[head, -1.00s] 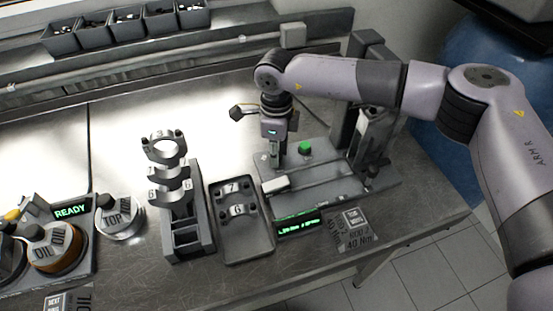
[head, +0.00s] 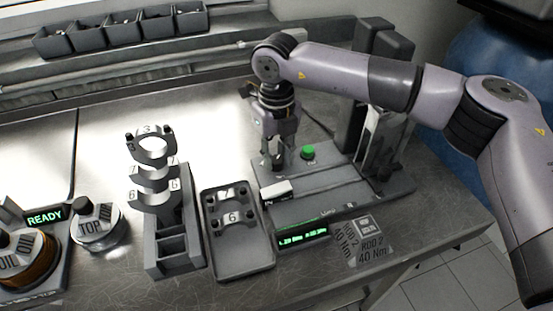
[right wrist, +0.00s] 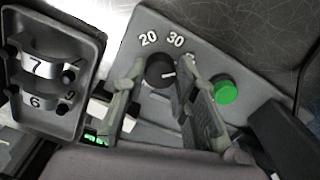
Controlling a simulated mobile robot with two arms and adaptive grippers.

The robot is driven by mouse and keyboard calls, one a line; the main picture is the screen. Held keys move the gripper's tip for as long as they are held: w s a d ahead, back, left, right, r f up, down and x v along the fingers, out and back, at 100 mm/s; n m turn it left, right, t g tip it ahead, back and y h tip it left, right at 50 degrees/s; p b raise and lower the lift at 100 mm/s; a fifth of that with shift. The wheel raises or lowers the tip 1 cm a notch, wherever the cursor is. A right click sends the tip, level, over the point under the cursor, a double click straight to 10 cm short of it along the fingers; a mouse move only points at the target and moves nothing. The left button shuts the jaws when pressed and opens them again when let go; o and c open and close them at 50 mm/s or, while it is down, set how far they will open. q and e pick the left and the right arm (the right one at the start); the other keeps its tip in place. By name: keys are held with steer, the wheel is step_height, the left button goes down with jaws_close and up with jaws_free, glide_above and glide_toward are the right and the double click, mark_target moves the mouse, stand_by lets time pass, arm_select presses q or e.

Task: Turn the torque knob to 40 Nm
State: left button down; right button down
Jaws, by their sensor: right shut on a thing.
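The black torque knob (right wrist: 158,72) sits on a grey panel between the fingers of my right gripper (right wrist: 155,85). The gripper is shut on the knob. The knob's white mark points to the right in the right wrist view, toward a finger. The printed numbers 20 (right wrist: 148,39) and 30 (right wrist: 175,39) show above the knob; no 40 is visible on the panel, and the right finger covers part of it. My left gripper is not in view.
A green button (head: 308,152) is close to the gripper's right finger. A display (head: 302,235) with small green text and a card (head: 370,250) reading ROD 2, 40 Nm are at the front. A tray (head: 240,265) and a cap stand (head: 178,250) are to the left.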

mark_target(276, 159)
steer(key=shift+w+r+m, duration=0.1)
steer(key=shift+m, duration=0.3)
steer(key=c, duration=1.3)
jaws_free()
step_height(276, 159, up, 12)
steer(key=shift+f, duration=0.1)
